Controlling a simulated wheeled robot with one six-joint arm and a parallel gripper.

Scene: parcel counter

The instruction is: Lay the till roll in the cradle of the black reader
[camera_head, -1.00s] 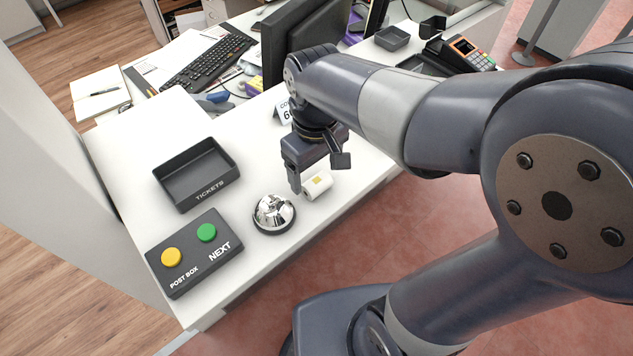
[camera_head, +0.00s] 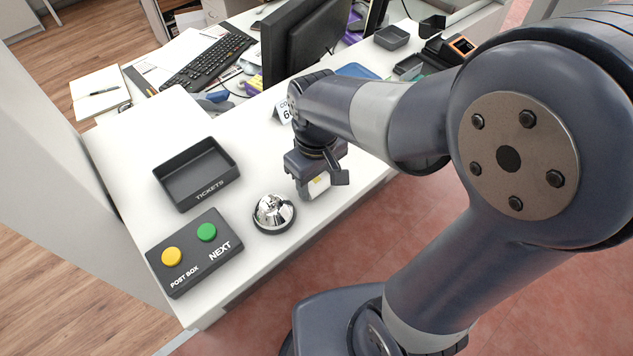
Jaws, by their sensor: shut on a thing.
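Whether the roll still touches the counter is hard to tell. The black reader (camera_head: 441,52), with an orange-framed display, stands at the far right end of the counter. My arm hides part of it, and its cradle cannot be made out clearly.
A silver bell (camera_head: 273,212) stands just left of my gripper. A black tickets tray (camera_head: 171,189) and a two-button box (camera_head: 193,268) lie further left. A small sign (camera_head: 281,112), a monitor (camera_head: 283,55) and small dark trays (camera_head: 391,37) stand behind. Bare counter lies between tray and sign.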

